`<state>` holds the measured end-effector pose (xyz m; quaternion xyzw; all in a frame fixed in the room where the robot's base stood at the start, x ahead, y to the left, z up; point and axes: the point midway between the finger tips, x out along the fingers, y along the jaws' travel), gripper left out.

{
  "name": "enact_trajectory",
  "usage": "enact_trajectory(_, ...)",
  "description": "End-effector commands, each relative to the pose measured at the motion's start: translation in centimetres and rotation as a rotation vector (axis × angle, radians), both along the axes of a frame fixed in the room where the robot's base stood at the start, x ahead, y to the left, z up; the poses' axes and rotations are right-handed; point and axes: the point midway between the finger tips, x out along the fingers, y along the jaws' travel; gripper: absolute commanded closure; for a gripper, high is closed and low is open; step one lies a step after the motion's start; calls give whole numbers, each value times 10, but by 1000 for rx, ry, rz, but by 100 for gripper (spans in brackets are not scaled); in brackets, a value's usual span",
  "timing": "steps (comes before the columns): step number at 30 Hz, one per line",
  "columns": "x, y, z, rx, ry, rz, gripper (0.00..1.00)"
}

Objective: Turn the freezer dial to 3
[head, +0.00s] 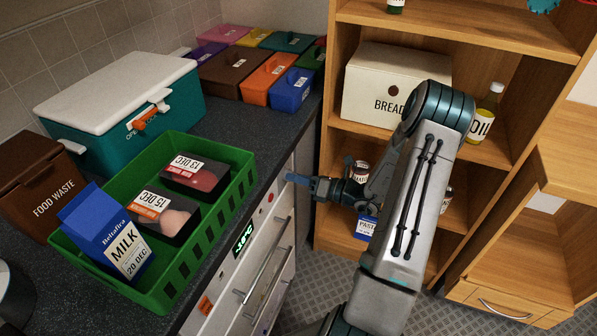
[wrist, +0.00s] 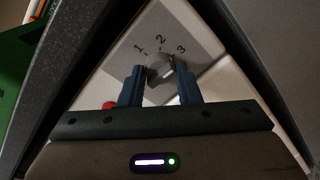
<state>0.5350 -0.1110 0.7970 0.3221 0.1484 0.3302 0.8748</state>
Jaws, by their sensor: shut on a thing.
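The freezer dial (wrist: 160,69) is a small round grey knob on a pale panel in the wrist view. The printed numbers 1, 2 and 3 (wrist: 181,49) curve around its far side. My gripper (wrist: 159,78) is shut on the dial, with one blue finger on each side of it. The dial is too small and dim to read for certain which number it points at. In the head view my gripper (head: 298,180) reaches left to the front of the freezer (head: 245,272), near its top, and the dial cannot be made out there.
A green display (head: 243,239) and long handles sit on the freezer front. The counter above holds a green crate (head: 213,229) with a milk carton (head: 106,233) and two packs, a teal cooler (head: 130,110) and several coloured boxes. A wooden shelf (head: 460,60) stands behind my arm.

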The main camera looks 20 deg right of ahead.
Motion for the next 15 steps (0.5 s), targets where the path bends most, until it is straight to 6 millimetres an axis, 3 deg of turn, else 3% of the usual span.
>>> enact_trajectory(15,0,0,0,41,40,1,93)
